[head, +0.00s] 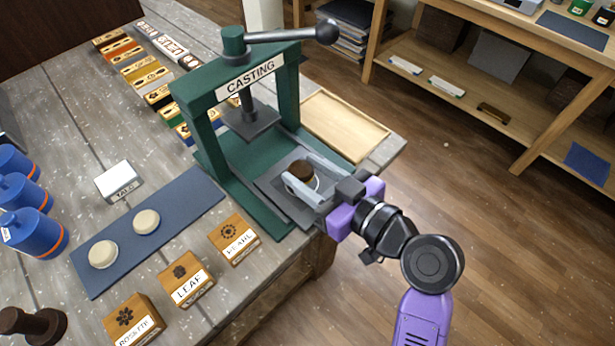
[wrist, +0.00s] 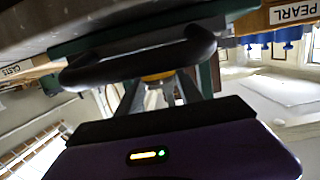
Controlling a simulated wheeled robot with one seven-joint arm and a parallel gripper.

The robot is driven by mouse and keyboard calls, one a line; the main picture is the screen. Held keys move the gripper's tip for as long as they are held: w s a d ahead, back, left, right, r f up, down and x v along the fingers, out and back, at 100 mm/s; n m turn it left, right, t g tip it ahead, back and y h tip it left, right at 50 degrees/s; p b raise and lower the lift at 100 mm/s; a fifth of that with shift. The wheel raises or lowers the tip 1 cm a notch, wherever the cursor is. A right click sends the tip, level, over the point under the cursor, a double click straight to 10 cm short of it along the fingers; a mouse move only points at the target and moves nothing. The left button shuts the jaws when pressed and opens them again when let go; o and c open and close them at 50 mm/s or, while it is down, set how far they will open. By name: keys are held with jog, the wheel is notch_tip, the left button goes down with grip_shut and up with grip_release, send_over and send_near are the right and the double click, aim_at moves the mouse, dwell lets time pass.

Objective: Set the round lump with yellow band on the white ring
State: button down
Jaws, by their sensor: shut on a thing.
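The round lump (head: 301,168) shows a dark brown top in the head view, between the fingers of my gripper (head: 302,181). My gripper is shut on it, over the grey plate at the foot of the green press. In the wrist view a bit of the yellow band (wrist: 157,77) shows between the fingers. A thin white arc, part of the white ring (head: 317,183), shows on the plate beside the lump. The rest of the ring is hidden by the lump and fingers. I cannot tell whether the lump touches the plate.
The green press (head: 195,95) marked CASTING stands around the plate, its screw foot (head: 250,118) raised behind my gripper. Stamp blocks (head: 234,238) and a blue mat (head: 178,205) with two pale discs lie to the left. A wooden tray (head: 345,125) lies behind.

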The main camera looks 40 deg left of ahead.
jog(key=shift+f, duration=1.15)
jog(key=shift+f, duration=0.15)
jog(key=c, duration=0.8)
grip_release()
jog(key=shift+o, duration=0.2)
jog(key=shift+r, duration=0.25)
jog(key=b+v, duration=0.2)
jog(key=v, duration=1)
